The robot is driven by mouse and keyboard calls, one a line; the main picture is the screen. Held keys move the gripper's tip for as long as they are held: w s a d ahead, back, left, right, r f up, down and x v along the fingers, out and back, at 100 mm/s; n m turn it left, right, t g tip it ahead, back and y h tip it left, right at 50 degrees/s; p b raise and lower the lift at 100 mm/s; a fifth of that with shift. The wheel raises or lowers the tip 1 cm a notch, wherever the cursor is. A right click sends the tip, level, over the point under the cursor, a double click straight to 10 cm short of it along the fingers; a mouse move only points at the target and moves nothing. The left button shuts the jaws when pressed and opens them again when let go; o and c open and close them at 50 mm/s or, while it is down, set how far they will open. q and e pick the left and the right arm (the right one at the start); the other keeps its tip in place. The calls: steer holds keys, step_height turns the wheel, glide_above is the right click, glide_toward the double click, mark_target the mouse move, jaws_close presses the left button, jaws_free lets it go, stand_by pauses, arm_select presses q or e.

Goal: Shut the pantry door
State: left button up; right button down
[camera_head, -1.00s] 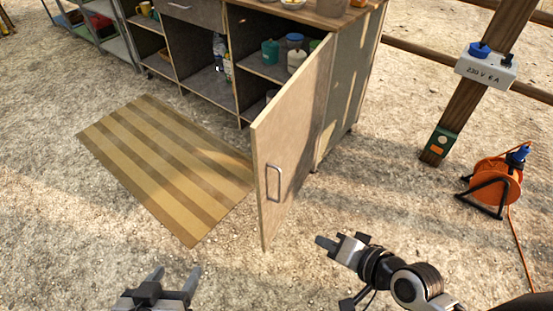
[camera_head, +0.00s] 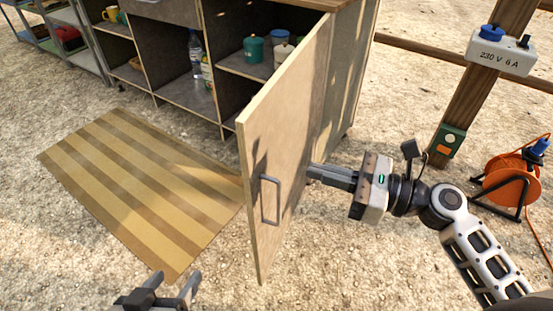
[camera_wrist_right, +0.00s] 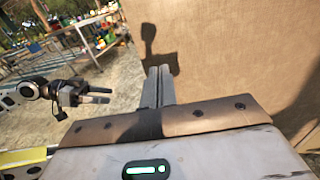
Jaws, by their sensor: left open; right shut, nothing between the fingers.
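The pantry door (camera_head: 285,150) stands wide open, swung out from the right side of the cabinet (camera_head: 205,97). Its metal bar handle (camera_head: 270,201) is near the free edge. My right gripper (camera_head: 314,172) is shut and empty, with its fingertips at the door's right-hand face; I cannot tell if they touch. In the right wrist view the shut fingers (camera_wrist_right: 159,80) point at the tan door panel (camera_wrist_right: 225,55), which carries their shadow. My left gripper (camera_head: 173,285) is open and empty at the bottom of the head view, left of the door; it also shows in the right wrist view (camera_wrist_right: 100,95).
A striped mat (camera_head: 140,185) lies on the gravel left of the door. Jars (camera_head: 258,50) and bottles (camera_head: 200,58) stand on the cabinet shelves. A wooden post (camera_head: 470,95) with a socket box (camera_head: 500,50) and an orange cable reel (camera_head: 510,185) are at the right.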

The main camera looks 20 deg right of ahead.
mark_target(260, 155)
steer(key=x, duration=0.8)
steer(key=shift+w+a, duration=0.2)
steer(key=shift+w, duration=0.05)
